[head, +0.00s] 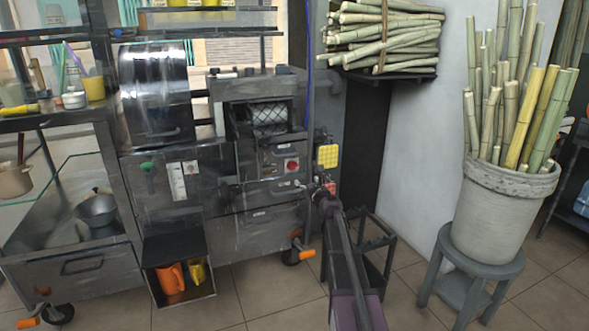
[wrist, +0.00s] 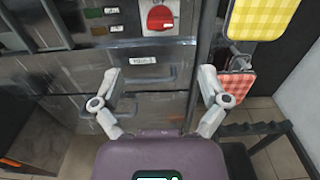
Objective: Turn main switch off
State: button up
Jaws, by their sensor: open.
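The red rotary switch (head: 291,165) sits on a pale plate on the front panel of the grey press, right of the crushing opening. My gripper (head: 318,188) is in front of the machine, lower and to the right of the switch. In the wrist view my gripper (wrist: 159,74) has its two fingers spread, with nothing between them, and is apart from the knob.
A yellow checked pad (head: 327,156) and a red checked pad (wrist: 237,85) hang just right of the panel beside a vertical post. Small green and amber indicators (wrist: 103,12) are left of the knob. A dark rack (head: 370,245) stands low right; a cane pot (head: 505,215) stands farther right.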

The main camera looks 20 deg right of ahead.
aim_at(295, 167)
jog(key=w, duration=1.2)
jog(key=shift+w, duration=0.1)
jog(key=shift+c, duration=0.2)
jog(key=c, duration=1.1)
